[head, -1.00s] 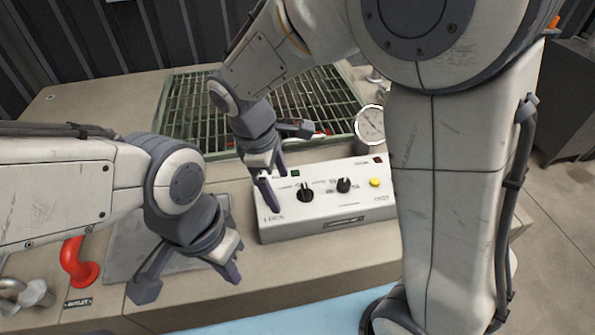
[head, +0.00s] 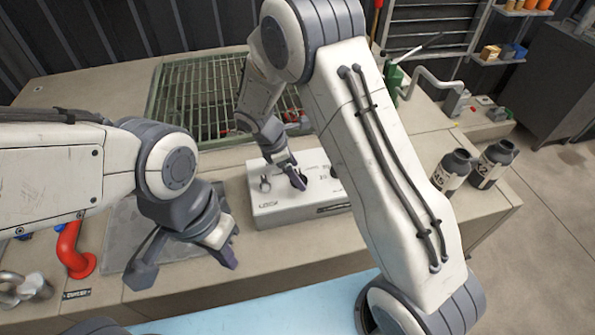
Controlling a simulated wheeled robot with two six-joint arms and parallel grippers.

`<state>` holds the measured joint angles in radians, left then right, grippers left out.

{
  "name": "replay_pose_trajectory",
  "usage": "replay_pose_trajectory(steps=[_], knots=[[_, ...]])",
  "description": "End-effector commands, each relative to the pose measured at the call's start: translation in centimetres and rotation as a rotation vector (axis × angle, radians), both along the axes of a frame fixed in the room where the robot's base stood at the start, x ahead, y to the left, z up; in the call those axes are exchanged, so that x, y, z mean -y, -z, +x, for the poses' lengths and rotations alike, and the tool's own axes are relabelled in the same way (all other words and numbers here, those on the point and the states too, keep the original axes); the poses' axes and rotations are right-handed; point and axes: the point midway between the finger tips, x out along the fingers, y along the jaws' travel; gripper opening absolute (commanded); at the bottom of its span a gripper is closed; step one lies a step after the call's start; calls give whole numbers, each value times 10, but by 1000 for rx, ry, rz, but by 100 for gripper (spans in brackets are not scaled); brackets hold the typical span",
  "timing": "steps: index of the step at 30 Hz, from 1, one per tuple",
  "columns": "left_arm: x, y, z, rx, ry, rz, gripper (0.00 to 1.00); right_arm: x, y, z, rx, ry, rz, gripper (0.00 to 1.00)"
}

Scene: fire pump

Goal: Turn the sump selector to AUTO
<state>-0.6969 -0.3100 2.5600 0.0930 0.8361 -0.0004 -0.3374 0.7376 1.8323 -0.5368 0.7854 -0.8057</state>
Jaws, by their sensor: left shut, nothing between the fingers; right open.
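The white control box (head: 270,212) lies at the middle of the bench in the head view. My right gripper (head: 293,178) is open, with its fingers down over the box's top face. A purple fingertip covers the area of one black knob, and I cannot tell whether it touches it. Another dark knob (head: 335,172) shows only partly beside my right arm. The labels are too small to read, so the selector's setting cannot be told. My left gripper (head: 227,256) is shut and empty, left of the box and above the bench's front.
A green-framed grating (head: 190,100) lies behind the box. A red pipe (head: 70,252) stands at the left. Two dark bottles (head: 452,172) (head: 492,163) stand at the right of the bench. My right arm hides the box's right part.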

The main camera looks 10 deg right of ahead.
Motion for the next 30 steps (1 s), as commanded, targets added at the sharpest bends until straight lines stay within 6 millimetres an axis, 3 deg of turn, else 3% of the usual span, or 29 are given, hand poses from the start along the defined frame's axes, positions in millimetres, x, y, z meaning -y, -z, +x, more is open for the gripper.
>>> replay_pose_trajectory(steps=[12,14,19,30], knots=[[0,-1,0,0,0,0,0,4,10,0,0,0,1,98],[0,-1,0,0,0,0,0,4,10,0,0,0,1,78],[0,-1,0,0,0,0,0,4,10,0,0,0,1,13],[0,-5,0,0,0,0,0,4,9,0,0,58,1,12]])
